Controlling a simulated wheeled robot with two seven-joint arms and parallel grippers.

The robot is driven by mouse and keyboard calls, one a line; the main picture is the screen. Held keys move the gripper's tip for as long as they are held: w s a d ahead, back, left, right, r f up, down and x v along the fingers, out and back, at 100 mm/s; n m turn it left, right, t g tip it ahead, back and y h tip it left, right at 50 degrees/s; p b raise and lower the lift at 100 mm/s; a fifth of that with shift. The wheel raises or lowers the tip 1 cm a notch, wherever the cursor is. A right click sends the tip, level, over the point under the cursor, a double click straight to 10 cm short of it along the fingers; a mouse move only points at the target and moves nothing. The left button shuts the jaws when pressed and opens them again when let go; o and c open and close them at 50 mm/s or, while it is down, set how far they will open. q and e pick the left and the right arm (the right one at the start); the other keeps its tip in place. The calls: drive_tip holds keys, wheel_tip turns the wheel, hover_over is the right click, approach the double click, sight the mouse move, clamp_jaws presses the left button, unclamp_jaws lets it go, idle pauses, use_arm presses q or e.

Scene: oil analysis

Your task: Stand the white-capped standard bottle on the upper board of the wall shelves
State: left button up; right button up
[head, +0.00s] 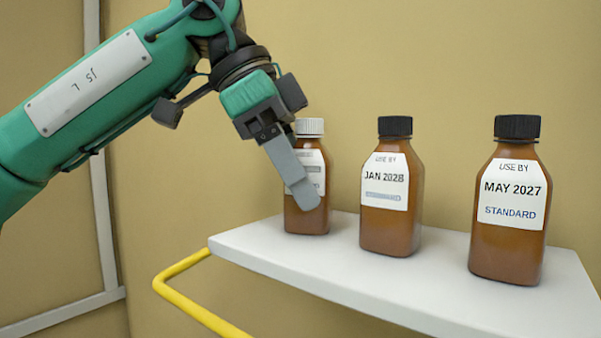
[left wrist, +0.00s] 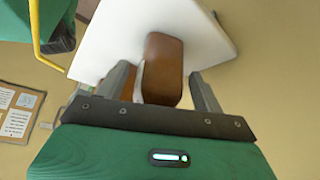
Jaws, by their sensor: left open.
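The white-capped bottle (head: 316,165) is brown with a white label, partly hidden by my finger. It stands upright on a white shelf board (head: 265,250), at the left end of a row. My left gripper (head: 303,192) is open and reaches down to it from above left, one finger in front of the bottle. In the left wrist view the brown bottle (left wrist: 163,68) is between the two spread fingers (left wrist: 162,88), with a gap visible on the right side. My right gripper is not seen.
A black-capped bottle (head: 391,190) labelled JAN 2028 stands just right of it. Another black-capped bottle (head: 510,205), labelled MAY 2027 STANDARD, stands farther right. A yellow rail (head: 185,305) runs at the board's left side. The plain wall is behind.

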use_arm(q)
drive_tip(key=shift+r, duration=0.2)
drive_tip(key=shift+a+r, duration=0.1)
drive_tip(key=shift+r, duration=0.15)
drive_tip(key=b+v, duration=0.2)
drive_tip(key=v, duration=0.9)
drive_tip(key=shift+r, duration=0.2)
drive_tip(key=shift+a, duration=0.1)
